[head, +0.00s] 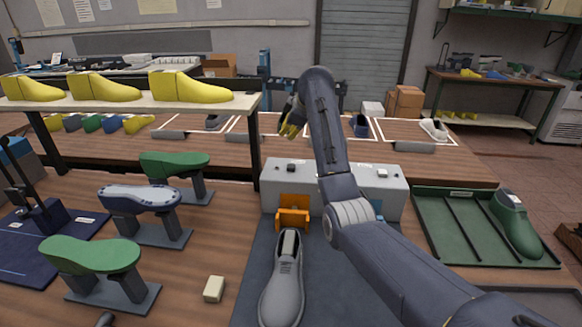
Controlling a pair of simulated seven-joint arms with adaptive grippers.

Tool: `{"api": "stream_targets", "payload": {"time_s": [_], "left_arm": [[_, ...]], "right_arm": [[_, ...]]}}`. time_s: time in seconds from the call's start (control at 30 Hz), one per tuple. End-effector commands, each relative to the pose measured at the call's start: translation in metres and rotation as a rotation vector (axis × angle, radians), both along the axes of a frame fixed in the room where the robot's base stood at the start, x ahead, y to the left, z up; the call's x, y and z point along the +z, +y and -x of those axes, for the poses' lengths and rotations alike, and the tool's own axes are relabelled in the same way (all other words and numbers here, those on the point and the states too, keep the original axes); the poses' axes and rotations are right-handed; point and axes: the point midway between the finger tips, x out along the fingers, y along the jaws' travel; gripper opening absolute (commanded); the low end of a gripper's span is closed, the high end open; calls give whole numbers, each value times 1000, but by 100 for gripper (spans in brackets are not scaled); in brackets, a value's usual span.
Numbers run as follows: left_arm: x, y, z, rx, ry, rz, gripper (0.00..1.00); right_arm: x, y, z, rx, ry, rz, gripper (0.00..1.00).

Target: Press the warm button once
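A light grey box (350,198) stands on the bench at the middle, partly hidden by my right arm. A small dark button-like piece (291,167) sits on its top at the left, and a pale one (382,173) at the right. I cannot read which is the warm button. An orange bracket (293,215) is on the box's left front, with a grey shoe (284,284) before it. My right gripper (291,121) is above and behind the box's left part, apart from it. Its fingers are dark and partly hidden, with yellowish tips. My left gripper is not in view.
Green and white-blue lasts on stands (140,232) fill the left, with a shelf of yellow lasts (190,87) behind. A small cream block (214,289) lies left of the mat (250,285). A green tray (470,258) holds a green last (515,222) at right.

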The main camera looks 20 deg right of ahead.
Motion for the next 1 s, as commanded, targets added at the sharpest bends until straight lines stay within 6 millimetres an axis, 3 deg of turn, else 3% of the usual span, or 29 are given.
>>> {"api": "stream_targets", "payload": {"time_s": [0.6, 1.0], "left_arm": [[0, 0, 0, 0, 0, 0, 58], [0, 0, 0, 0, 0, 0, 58]], "right_arm": [[-63, 0, 0, -1, 2, 1, 0], [-85, 0, 0, -1, 1, 0, 0]]}}
